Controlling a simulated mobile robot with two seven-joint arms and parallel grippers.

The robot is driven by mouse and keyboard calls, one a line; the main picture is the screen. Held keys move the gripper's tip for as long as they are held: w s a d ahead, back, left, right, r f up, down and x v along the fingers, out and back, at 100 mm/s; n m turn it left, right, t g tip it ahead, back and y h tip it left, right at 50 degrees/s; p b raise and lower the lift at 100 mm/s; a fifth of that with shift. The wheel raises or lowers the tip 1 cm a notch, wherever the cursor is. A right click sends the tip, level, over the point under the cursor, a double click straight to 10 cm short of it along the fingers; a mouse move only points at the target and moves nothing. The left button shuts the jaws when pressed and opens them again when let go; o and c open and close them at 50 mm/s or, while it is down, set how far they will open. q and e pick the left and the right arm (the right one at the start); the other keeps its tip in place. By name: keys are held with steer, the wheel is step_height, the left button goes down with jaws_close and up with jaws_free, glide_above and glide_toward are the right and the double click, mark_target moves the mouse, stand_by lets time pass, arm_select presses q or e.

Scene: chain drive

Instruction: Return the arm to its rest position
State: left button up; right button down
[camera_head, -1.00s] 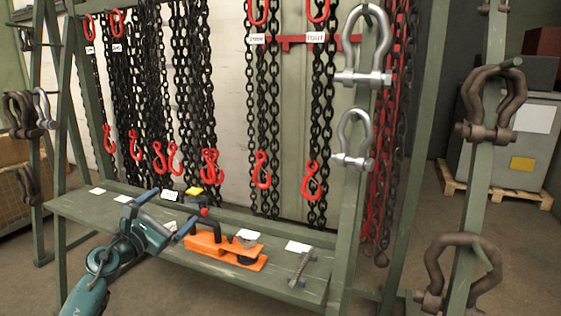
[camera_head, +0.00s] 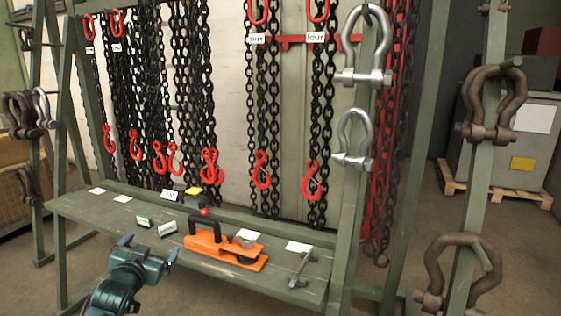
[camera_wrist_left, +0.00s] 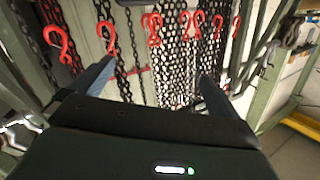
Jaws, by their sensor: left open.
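My left gripper (camera_head: 147,252) is in the head view at the lower left, in front of the green shelf's front edge. Its blue-tipped fingers are spread apart with nothing between them. In the left wrist view the two fingers (camera_wrist_left: 155,80) also stand apart, with hanging chains and red hooks behind them. The teal arm behind the gripper is mine and runs off the bottom of the picture. My right gripper does not show.
The green shelf (camera_head: 100,207) holds an orange tool (camera_head: 222,248) with a black handle, a yellow-and-black item (camera_head: 193,197), a metal bolt (camera_head: 301,268) and several labels. Black chains (camera_head: 190,90) with red hooks hang above. Large shackles (camera_head: 366,45) hang on the right posts.

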arm_select(q)
steer(key=s+d+f+m+g+h, duration=0.1)
steer(key=s+d+f, duration=0.4)
steer(key=s+f, duration=0.2)
steer(key=s+d+f+g+h, duration=0.1)
steer(key=s+d+f, duration=0.3)
steer(key=s+f, duration=0.35)
steer(key=s+d+f+g, duration=0.1)
steer(key=s+d, duration=0.2)
steer(key=s, duration=0.4)
steer(key=s+d+f+g+h, duration=0.1)
steer(key=s+d+f, duration=0.1)
steer(key=s, duration=0.5)
steer(key=s+d+f+n+g+h, duration=0.1)
steer(key=s+d+f, duration=0.1)
steer(key=s+d, duration=0.2)
steer(key=s, duration=0.3)
steer(key=shift+s+f+g, duration=0.15)
steer(key=shift+s+g, duration=0.15)
steer(key=shift+s, duration=0.1)
